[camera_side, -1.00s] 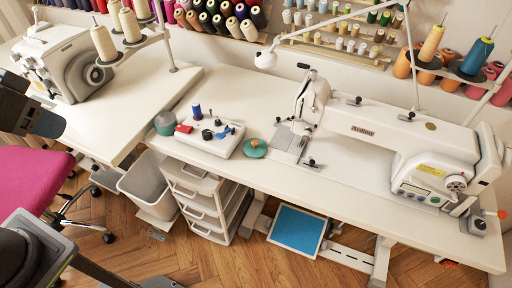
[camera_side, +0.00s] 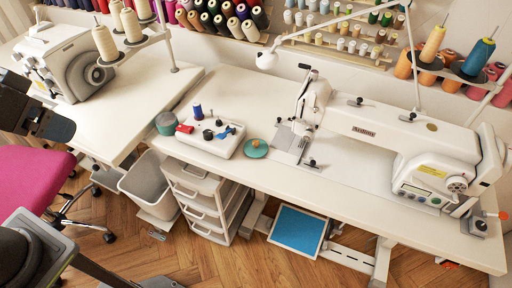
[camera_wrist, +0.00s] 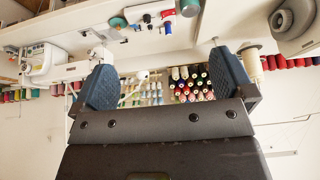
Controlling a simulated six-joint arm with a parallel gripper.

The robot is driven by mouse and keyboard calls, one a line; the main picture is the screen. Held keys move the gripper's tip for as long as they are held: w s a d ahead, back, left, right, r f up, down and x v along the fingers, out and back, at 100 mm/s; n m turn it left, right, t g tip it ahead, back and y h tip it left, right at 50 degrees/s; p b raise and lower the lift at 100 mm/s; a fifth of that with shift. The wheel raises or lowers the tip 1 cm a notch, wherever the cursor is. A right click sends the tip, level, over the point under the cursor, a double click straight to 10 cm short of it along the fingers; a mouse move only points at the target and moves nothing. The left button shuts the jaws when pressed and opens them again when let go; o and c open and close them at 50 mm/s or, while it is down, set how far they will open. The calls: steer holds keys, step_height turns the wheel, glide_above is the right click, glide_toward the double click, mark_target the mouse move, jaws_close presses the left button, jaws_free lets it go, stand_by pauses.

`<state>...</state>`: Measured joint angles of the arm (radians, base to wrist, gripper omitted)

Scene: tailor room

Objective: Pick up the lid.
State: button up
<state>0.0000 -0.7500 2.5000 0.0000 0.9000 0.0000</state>
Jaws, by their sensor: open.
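The lid (camera_side: 255,148) is a teal disc with a brown knob, lying flat on the white sewing table to the right of a white tray. It shows in the wrist view as a small teal disc (camera_wrist: 117,22) near the top. A teal round pot (camera_side: 166,123) stands at the tray's left end, and it shows in the wrist view (camera_wrist: 189,7) too. My gripper (camera_wrist: 163,60) is open and empty, its two blue-padded fingers wide apart. In the side view its dark, blue-ended part (camera_side: 52,124) is at the left edge, far from the lid.
The white tray (camera_side: 222,145) holds a blue spool (camera_side: 197,111), a red item (camera_side: 185,129) and small dark and blue pieces. A sewing machine (camera_side: 375,130) stands right of the lid, and a serger (camera_side: 75,65) at back left. Thread stands rise behind. The front table strip is clear.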

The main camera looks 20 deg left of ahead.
steer(key=w+d+r+m+g, duration=0.1)
steer(key=w+d+r+m, duration=0.15)
steer(key=w, duration=0.35)
steer(key=w+d+r+m+g, duration=0.1)
steer(key=w+r+m, duration=0.1)
steer(key=w+m, duration=0.35)
steer(key=m+g, duration=0.4)
steer(key=m, duration=1)
glide_above(256, 142)
steer(key=f, duration=3.2)
steer(key=shift+s+a, duration=0.1)
steer(key=shift+a, duration=0.25)
steer(key=shift+d+f, duration=0.15)
steer(key=shift+f, duration=1.35)
steer(key=shift+d+f, duration=0.15)
steer(key=shift+f, duration=1.35)
